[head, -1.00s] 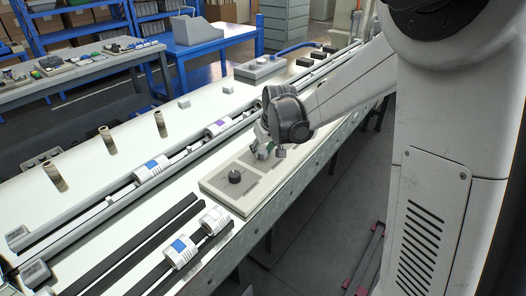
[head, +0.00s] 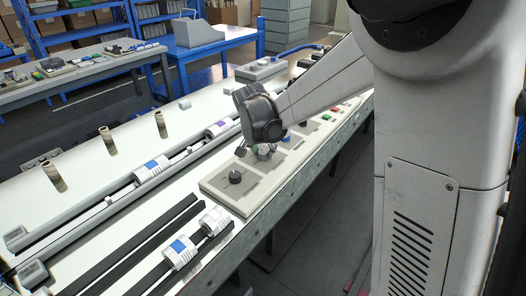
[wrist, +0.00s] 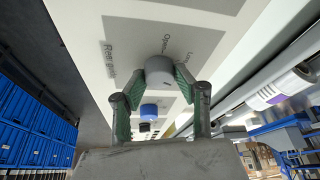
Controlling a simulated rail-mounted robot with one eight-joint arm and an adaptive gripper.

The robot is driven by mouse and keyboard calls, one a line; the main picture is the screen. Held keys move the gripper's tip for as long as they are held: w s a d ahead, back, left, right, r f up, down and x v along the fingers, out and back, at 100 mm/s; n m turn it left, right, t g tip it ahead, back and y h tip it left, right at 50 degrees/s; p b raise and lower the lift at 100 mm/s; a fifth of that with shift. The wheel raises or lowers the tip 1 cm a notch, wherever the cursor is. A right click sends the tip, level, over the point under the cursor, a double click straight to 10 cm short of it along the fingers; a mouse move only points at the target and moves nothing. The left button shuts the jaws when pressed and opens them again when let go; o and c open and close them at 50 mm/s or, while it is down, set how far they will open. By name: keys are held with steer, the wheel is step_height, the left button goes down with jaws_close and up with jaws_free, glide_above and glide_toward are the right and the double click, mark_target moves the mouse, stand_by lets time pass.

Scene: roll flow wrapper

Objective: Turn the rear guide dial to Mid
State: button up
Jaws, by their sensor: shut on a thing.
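The rear guide dial (wrist: 159,71) is a round grey knob on a pale panel, with "Rear gui..." printed beside it and "Open" near its edge. Another label by it is too slanted to read fully. My gripper (wrist: 161,80) is shut on this dial, with one green-padded finger on each side. In the head view my gripper (head: 264,152) is down at the panel (head: 215,190), and the wrist largely hides the dial. The dial's pointer and setting cannot be made out.
A black dial (head: 235,176) sits on the panel's near part. A blue knob (wrist: 149,110) lies beyond the held dial. Rails with a blue-banded roller (head: 151,168) run alongside. Red and green buttons (head: 329,114) are farther along.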

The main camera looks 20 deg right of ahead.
steer(key=shift+m, duration=0.4)
steer(key=o, duration=1.1)
steer(key=v, duration=1.2)
steer(key=shift+w+a, duration=0.1)
steer(key=shift+w, duration=0.05)
